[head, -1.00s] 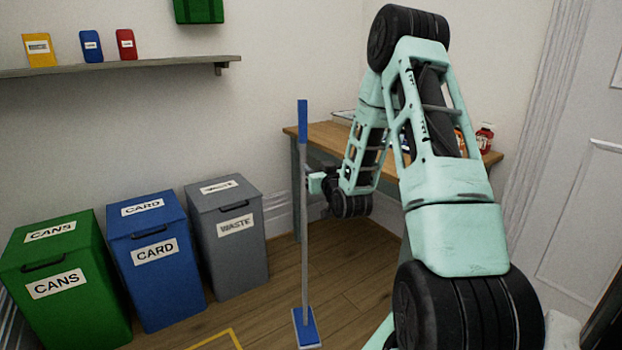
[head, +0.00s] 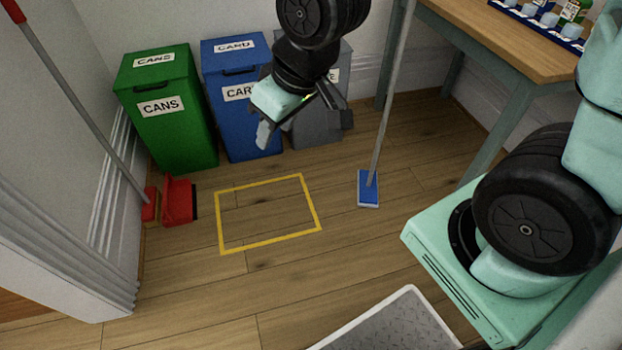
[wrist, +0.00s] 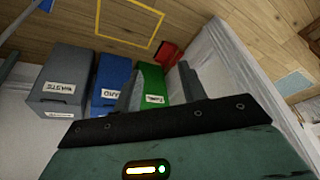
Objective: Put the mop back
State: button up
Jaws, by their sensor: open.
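The mop stands on the wooden floor right of the yellow floor outline. Its flat blue head (head: 368,190) lies on the floor, and its grey pole (head: 391,95) rises past the top edge in front of the wooden table. In the wrist view, part of the blue mop head (wrist: 45,4) shows at the top left edge. My gripper (head: 305,127) is open and empty, in front of the blue and grey bins, left of the pole and apart from it. Its fingers also show in the wrist view (wrist: 160,88).
A yellow outline (head: 267,246) marks bare floor. Green (head: 165,110), blue (head: 225,60) and grey bins (head: 318,130) line the wall. A red broom (head: 150,205) and dustpan (head: 179,200) stand by the left wall. The table (head: 470,28) is at the right.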

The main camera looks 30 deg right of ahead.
jog(key=s+a+r+n+g+h, duration=0.1)
jog(key=s+a+n+g, duration=0.1)
jog(key=s, duration=1.2)
jog(key=shift+s+r+n+g+h, duration=0.15)
jog(key=shift+r+n+g+h, duration=0.2)
jog(key=shift+g, duration=0.55)
notch_tip(320, 180, up, 20)
jog(key=p, duration=1.9)
jog(key=shift+f+p, duration=0.25)
jog(key=shift+p, duration=0.05)
